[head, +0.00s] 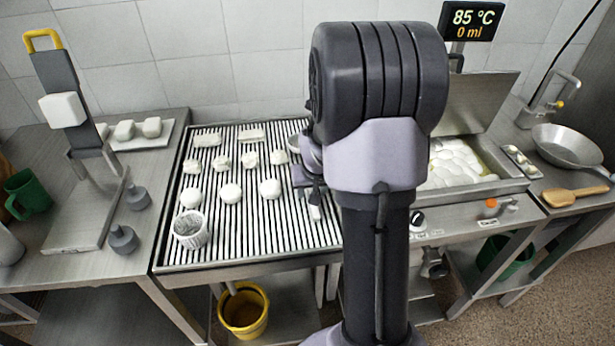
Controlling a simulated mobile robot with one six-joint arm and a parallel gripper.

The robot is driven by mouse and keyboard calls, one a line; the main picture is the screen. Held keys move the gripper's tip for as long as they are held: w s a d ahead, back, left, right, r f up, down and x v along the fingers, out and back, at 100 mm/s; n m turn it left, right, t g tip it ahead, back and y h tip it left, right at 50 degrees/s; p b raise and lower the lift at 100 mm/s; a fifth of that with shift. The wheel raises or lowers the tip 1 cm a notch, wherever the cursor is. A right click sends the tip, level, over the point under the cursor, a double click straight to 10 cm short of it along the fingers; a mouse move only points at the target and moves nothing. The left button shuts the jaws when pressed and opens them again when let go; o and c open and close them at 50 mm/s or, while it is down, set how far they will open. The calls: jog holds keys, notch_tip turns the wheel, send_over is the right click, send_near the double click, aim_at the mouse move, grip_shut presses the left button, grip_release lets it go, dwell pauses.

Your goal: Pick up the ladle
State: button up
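No ladle can be made out for certain. A wide, shallow metal bowl (567,147) with a short handle pointing right stands on the right counter; I cannot tell whether it is the ladle. My gripper (314,204) is over the ribbed draining table (250,253), left of my arm and partly hidden by it. It is far to the left of the metal bowl. Its fingers are small and partly covered, so I cannot tell whether they are open or shut, or whether they touch anything.
White cheese pieces (231,193) and a perforated basket (190,229) stand on the draining table. A vat (500,187) of white lumps is right of my arm. A wooden paddle (573,196) lies before the metal bowl. A weighted press (63,105) stands left.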

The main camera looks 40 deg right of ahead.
jog(key=shift+f, duration=0.25)
dwell(0.3)
grip_shut()
